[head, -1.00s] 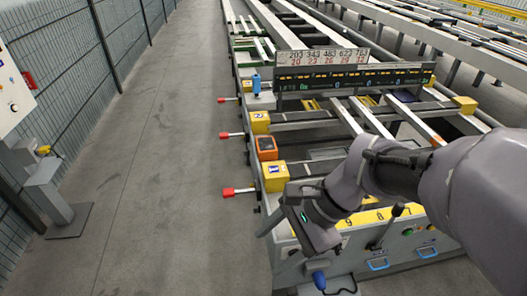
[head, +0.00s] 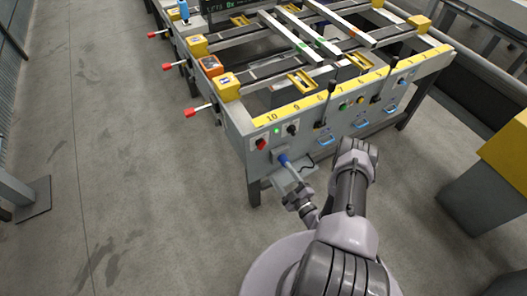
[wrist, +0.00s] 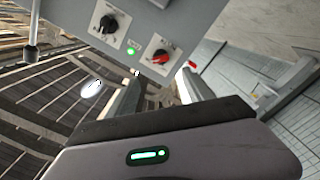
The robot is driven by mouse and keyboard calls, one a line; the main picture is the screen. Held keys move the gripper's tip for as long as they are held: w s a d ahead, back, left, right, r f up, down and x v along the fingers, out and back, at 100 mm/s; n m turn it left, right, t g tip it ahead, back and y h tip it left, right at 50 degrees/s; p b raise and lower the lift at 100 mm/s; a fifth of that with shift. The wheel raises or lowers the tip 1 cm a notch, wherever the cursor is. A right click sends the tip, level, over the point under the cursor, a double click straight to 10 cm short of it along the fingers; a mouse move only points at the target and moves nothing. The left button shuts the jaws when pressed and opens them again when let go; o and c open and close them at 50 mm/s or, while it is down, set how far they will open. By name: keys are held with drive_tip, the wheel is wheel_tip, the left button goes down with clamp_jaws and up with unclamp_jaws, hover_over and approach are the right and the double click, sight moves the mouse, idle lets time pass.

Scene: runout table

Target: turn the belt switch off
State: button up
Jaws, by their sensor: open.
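A red rotary switch (head: 261,144) sits at the left end of the table's grey front panel, beside a lit green lamp (head: 277,131) and a black rotary knob (head: 293,130). The wrist view shows the panel upside down, with the red switch (wrist: 161,57), green lamp (wrist: 130,51) and black knob (wrist: 108,23). My gripper (wrist: 161,78) is open and empty. Its fingers point towards the panel, with the red switch beyond the gap between the tips, apart from them. The labels are too small to read, so I cannot tell which control is the belt switch.
Levers (head: 328,98) and blue handles (head: 324,140) stand out further right. Red-tipped rods (head: 193,112) project from the table's left side. The floor on the left is clear.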

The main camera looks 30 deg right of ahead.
sight(263, 147)
drive_tip(key=w+b, duration=0.1)
drive_tip(key=w, duration=0.3)
drive_tip(key=w+b, duration=0.1)
drive_tip(key=w, duration=0.4)
drive_tip(key=w+b, duration=0.1)
drive_tip(key=w, duration=0.4)
drive_tip(key=shift+w+a, duration=0.1)
drive_tip(key=shift+a, duration=0.25)
drive_tip(key=shift+c, duration=0.4)
clamp_jaws()
drive_tip(key=shift+b, duration=0.3)
